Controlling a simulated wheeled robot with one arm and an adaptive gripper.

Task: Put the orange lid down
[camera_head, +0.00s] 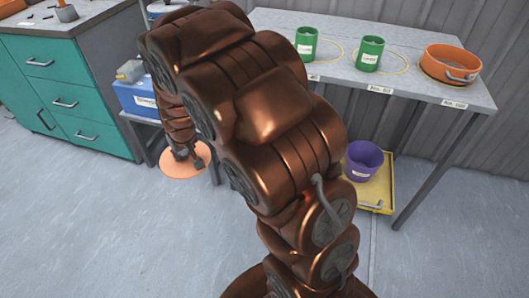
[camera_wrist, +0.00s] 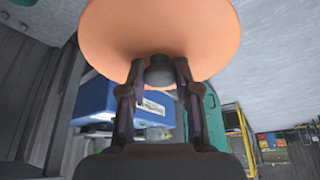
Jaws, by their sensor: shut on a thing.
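The round orange lid (camera_head: 173,169) is at the left of my arm in the head view, partly behind my gripper (camera_head: 190,160). The lid (camera_wrist: 112,35) fills the top of the wrist view, with a dark knob (camera_wrist: 159,72) on its near face. My gripper (camera_wrist: 160,75) is shut on that knob, one finger on each side. In the head view the lid shows against the grey floor; its height above the floor cannot be told exactly.
A blue box (camera_head: 138,98) sits on a small stand near the lid. A teal drawer cabinet (camera_head: 60,95) is at left. The grey table (camera_head: 300,25) holds two green cups (camera_head: 370,53) and an orange pan (camera_head: 450,66). A purple bucket (camera_head: 363,160) sits on a yellow cart (camera_head: 383,190).

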